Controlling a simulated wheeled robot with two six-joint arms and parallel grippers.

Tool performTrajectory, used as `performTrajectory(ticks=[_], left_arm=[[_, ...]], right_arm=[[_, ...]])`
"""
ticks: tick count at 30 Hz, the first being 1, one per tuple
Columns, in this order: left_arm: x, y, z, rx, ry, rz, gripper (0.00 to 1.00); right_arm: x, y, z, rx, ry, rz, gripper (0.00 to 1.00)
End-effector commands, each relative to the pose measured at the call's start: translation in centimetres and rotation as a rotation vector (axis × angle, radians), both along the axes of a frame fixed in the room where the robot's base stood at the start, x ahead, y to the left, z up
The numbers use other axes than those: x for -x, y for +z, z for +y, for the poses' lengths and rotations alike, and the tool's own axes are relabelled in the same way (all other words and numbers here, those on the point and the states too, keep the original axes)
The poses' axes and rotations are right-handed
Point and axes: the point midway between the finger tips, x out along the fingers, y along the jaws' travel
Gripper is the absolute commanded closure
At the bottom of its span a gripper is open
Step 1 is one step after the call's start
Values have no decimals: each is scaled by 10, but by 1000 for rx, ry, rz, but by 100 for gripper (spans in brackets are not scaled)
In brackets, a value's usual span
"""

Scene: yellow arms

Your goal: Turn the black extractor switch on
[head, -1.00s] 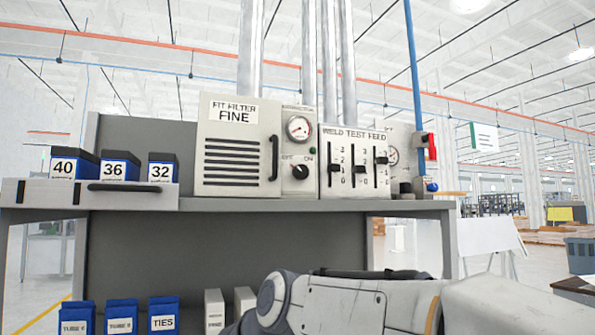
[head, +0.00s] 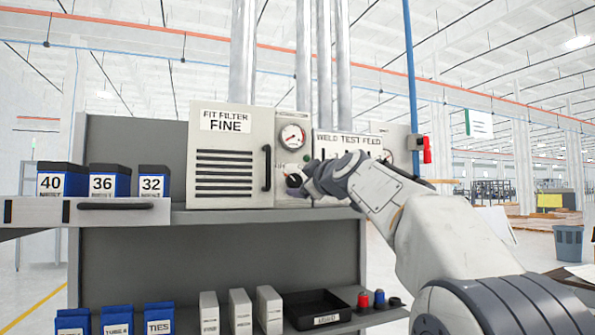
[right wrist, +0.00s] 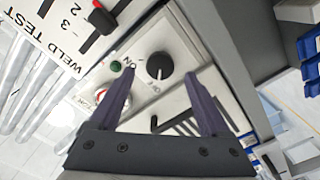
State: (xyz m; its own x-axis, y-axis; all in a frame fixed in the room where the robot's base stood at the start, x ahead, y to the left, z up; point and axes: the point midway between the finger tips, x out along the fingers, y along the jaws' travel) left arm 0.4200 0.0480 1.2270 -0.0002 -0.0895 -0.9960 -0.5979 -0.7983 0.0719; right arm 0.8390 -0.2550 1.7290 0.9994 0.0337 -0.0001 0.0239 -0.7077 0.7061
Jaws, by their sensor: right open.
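The black extractor switch is a round knob on the light panel under a round gauge. In the right wrist view the knob (right wrist: 159,66) shows between and beyond my fingers, with its white mark toward the word OFF; ON is printed to one side. In the head view the knob (head: 294,181) is partly covered by my right gripper (head: 303,184), which comes in from the right. The right gripper (right wrist: 158,78) is open, one finger on each side of the knob; I cannot tell whether it touches. My left gripper is not in view.
The filter box (head: 225,155) with its black handle (head: 267,168) stands left of the knob. The weld test feed panel (head: 330,145) with sliders is right of it, partly behind my arm. A green lamp (right wrist: 116,66) sits near the knob. Bins and a black tray (head: 318,305) are below.

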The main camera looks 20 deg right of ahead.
Motion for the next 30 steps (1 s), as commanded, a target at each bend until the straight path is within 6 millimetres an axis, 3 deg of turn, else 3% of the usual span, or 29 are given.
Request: performTrajectory(ticks=[1, 6, 17, 20, 24, 30], left_arm=[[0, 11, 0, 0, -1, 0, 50], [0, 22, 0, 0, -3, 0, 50], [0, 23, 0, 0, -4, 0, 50], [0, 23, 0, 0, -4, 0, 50], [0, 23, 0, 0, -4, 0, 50], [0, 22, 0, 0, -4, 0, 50]], right_arm=[[-9, 4, 1, -1, 1, 2, 19], [-28, 2, 2, 0, 1, 0, 19], [-34, -1, 2, 0, 0, 0, 19], [-34, 0, 2, 0, 0, 0, 50], [-34, 0, 2, 0, 1, 1, 100], [-34, -1, 2, -9, 1, 1, 100]])
